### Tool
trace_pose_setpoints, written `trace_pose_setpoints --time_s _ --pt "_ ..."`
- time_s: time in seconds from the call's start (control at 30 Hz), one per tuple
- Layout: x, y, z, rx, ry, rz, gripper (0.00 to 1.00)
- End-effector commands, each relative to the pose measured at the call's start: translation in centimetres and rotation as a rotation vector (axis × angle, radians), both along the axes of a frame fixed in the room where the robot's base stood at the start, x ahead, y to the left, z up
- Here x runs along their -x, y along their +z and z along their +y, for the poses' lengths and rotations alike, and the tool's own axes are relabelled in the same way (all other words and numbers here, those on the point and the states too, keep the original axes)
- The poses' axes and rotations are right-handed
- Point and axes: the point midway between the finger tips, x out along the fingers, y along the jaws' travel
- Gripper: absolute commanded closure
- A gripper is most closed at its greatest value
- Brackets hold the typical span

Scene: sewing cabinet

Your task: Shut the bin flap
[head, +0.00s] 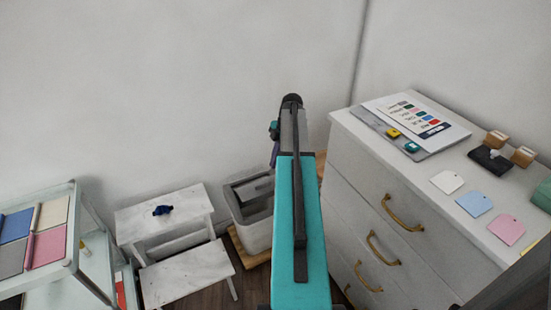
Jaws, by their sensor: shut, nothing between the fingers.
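The flap's exact angle is hard to tell. My teal arm reaches up past the bin's right side and covers part of it. My gripper is not visible; a small bit of my wrist shows left of the arm's far end, above the bin.
The bin stands on a wooden board (239,246). A white step stool (190,268) with a blue object (162,210) is close on the left. A white drawer cabinet (366,187) is close on the right. A shelf with coloured panels (48,245) stands far left.

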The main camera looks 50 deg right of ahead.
Motion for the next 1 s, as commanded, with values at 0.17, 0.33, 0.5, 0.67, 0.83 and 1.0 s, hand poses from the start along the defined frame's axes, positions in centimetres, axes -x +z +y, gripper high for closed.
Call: trace_pose_setpoints --time_s 0.17,0.33,0.5,0.67,0.83,1.0 --pt "-0.2 -2.4 0.7 -0.001 0.000 0.001 1.00" --pt "-0.4 -4.5 1.3 -0.001 -0.001 0.001 1.00" --pt "-0.7 -6.6 1.9 -0.001 0.000 0.001 1.00" --pt "-0.7 -8.5 1.8 -0.001 -0.001 0.001 1.00" --pt "-0.7 -9.9 1.8 0.000 0.000 0.000 1.00" --pt "-0.6 -10.6 1.8 0.000 -0.001 0.000 1.00"
